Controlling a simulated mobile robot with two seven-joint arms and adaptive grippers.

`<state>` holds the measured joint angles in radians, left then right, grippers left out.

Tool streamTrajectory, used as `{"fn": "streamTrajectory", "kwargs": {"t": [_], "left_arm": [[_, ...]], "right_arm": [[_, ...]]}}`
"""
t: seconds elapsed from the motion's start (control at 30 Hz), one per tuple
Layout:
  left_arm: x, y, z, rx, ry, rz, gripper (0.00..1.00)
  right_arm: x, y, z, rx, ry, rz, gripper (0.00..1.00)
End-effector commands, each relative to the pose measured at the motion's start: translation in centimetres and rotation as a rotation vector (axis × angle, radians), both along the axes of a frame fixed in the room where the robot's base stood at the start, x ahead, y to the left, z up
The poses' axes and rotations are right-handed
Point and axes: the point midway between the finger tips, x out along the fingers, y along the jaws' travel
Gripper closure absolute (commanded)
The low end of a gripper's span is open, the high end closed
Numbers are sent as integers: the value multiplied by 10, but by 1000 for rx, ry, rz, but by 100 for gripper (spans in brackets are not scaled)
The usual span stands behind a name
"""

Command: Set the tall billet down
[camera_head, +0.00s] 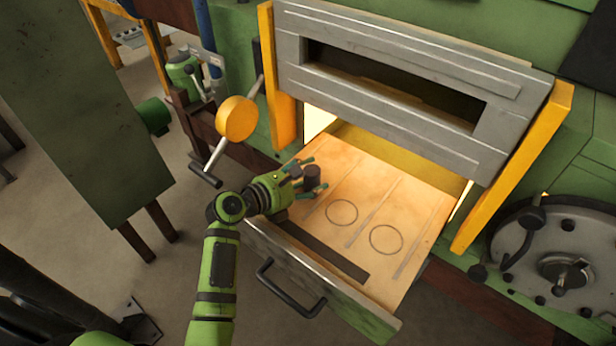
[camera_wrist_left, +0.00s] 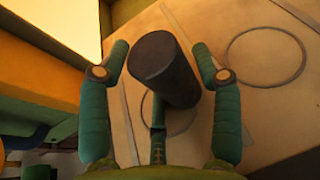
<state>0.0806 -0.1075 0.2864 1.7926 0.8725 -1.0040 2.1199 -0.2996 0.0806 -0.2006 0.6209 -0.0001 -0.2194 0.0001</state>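The tall billet (camera_head: 313,177) is a dark grey cylinder, upright over the left part of the pale tray (camera_head: 408,205). It also shows in the left wrist view (camera_wrist_left: 165,75). Part of a thin ring line shows by its lower end; I cannot tell for certain whether the base touches the tray. My left gripper (camera_head: 305,178) reaches in from the left with green fingers on either side of the billet. In the left wrist view the gripper (camera_wrist_left: 160,62) has its fingers spread, and they look clear of the billet. The right gripper is not in view.
Two empty ring marks (camera_head: 342,212) (camera_head: 386,239) and thin raised strips lie on the tray right of the billet. The raised furnace door (camera_head: 400,75) hangs above the tray's back. A black handle (camera_head: 290,290) is on the drawer front. A yellow round knob (camera_head: 236,118) stands left.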

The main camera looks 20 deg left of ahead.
Motion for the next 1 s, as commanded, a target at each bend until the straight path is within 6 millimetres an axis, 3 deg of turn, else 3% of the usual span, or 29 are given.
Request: {"fn": "streamTrajectory", "kwargs": {"t": [0.23,0.7,1.0], "left_arm": [[-6,4,5,1,-1,2,36],[-83,48,31,3,0,1,36],[-99,58,38,1,0,0,36]], "right_arm": [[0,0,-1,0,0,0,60],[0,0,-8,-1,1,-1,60],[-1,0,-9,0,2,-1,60]]}}
